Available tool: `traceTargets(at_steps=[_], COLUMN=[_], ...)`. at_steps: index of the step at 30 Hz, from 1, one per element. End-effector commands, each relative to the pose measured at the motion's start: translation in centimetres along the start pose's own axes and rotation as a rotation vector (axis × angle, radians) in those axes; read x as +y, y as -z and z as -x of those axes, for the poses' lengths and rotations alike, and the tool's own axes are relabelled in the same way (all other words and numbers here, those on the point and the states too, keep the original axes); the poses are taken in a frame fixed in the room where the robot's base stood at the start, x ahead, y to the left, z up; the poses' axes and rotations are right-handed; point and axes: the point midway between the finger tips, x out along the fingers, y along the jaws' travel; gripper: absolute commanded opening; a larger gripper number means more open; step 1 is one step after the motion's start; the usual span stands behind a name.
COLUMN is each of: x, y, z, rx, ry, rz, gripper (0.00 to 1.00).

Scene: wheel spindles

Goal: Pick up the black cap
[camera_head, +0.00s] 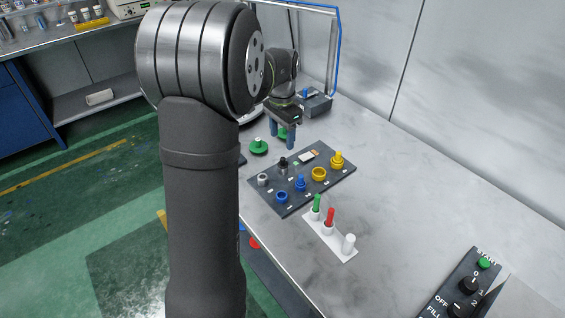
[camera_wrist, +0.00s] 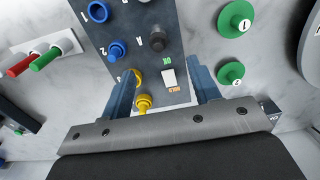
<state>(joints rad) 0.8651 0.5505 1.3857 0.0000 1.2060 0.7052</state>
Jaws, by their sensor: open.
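The black cap (camera_head: 283,162) stands upright on the dark panel (camera_head: 291,208), in the row beside the blue and yellow parts. In the wrist view the black cap (camera_wrist: 158,41) shows beyond the gap between my fingertips. My gripper (camera_head: 279,143) points down above the table, near the panel's far edge. In the wrist view my gripper (camera_wrist: 163,74) has its two blue-grey fingers wide apart with nothing between them. The left finger partly hides a yellow part.
The panel also holds a grey knob (camera_head: 263,180), a blue knob (camera_head: 300,183) and a yellow knob (camera_head: 337,160). A green knob (camera_head: 258,147) stands left of my gripper. A white rack (camera_head: 341,250) with red, green and white pegs stands in front. The table right of the panel is clear.

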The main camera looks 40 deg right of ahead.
Motion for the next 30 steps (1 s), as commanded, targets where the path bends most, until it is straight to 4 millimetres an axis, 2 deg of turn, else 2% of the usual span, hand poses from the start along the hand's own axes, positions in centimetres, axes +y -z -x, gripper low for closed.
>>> traceTargets(at_steps=[3,13,21,30], x=[0.1,0.1,0.3,0.3], y=[0.0,0.0,0.1,0.1], z=[-2.4,-5.2,-8.9,-9.4], rx=[-0.002,-0.001,-0.002,0.001], ry=[-0.002,-0.001,-0.001,0.001], rz=[0.000,0.000,0.000,0.000], gripper=[0.56,0.56,0.56,0.56])
